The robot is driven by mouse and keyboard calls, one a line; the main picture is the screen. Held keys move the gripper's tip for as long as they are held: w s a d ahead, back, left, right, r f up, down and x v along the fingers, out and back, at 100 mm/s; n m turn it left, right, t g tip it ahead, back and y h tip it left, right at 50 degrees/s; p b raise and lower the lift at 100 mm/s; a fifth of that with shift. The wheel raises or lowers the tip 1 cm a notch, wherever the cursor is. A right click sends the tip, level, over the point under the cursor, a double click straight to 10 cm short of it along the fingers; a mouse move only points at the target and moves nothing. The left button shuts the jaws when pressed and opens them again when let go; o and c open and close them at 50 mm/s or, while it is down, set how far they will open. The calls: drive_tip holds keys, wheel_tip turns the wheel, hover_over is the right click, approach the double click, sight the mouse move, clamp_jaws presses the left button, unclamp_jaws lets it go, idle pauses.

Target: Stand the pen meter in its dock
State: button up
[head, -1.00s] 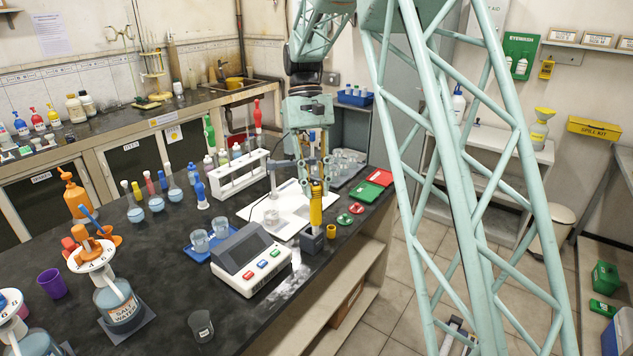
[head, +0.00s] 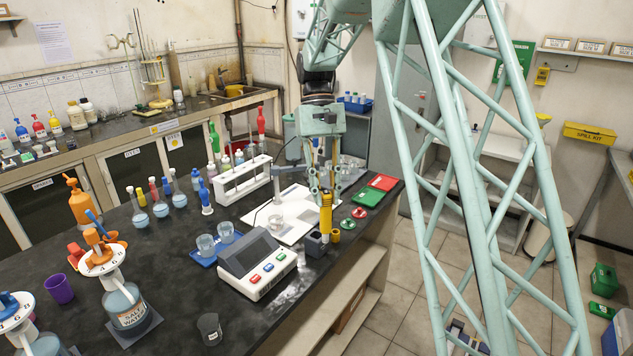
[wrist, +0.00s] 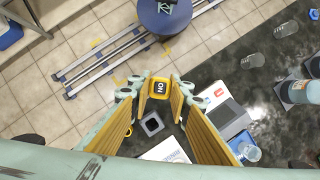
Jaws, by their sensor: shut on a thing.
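The pen meter (head: 326,214) is yellow and upright in the head view. In the wrist view I look down on its dark "ON" top (wrist: 161,88). My gripper (head: 320,188) is shut on its upper part; in the wrist view its fingers (wrist: 161,95) stand on both sides of it. The dock is a small dark grey block (head: 316,244) at the bench's right edge. In the wrist view its square dark opening (wrist: 152,123) is bare and lies apart from the pen's top. In the head view the pen's lower end shows just right of the dock; its height above the bench is unclear.
A small yellow cup (head: 335,236) stands right of the dock, close to it. The titrator console (head: 257,263) with coloured buttons stands left of the dock. A white stand base (head: 283,212) with a beaker is behind it. Red and green boxes (head: 368,196) lie behind right.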

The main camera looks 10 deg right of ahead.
drive_tip(key=shift+w+p, duration=0.2)
drive_tip(key=shift+p, duration=0.1)
drive_tip(key=w+f+m+t+y+p, duration=0.1)
drive_tip(key=w+m+y+p, duration=0.2)
drive_tip(key=w+m+p, duration=0.6)
drive_tip(key=shift+w+f+m+t+p, duration=0.35)
drive_tip(key=shift+w+p, duration=0.4)
drive_tip(key=shift+p, duration=3.85)
drive_tip(key=shift+f, duration=0.15)
